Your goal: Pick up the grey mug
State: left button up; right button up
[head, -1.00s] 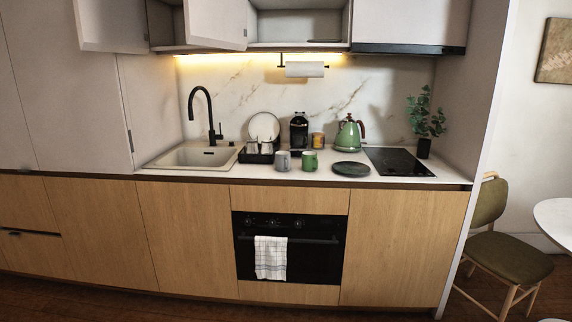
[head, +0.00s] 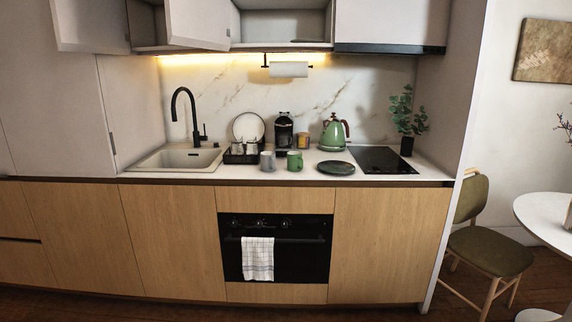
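The grey mug (head: 268,161) stands upright on the white countertop (head: 225,175), near its front edge. A green mug (head: 294,160) stands just to its right. A dish rack (head: 236,155) with a white plate and cups is just to its left. Neither of my grippers shows in the head view.
A black coffee machine (head: 284,132), a green kettle (head: 334,132) and a dark round plate (head: 336,168) are near the mugs. The sink (head: 180,159) is left and the black hob (head: 382,160) right. Upper cabinet doors stand open. A chair (head: 483,240) and white table (head: 545,222) are at right.

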aim_at(267, 157)
jog(key=i+j+z, duration=0.1)
jog(key=i, duration=0.35)
jog(key=i+j+z, duration=0.1)
jog(key=i+j, duration=0.2)
jog(key=i, duration=0.15)
jog(key=i+j, duration=0.25)
jog(key=i, duration=0.2)
jog(key=l+z, duration=0.05)
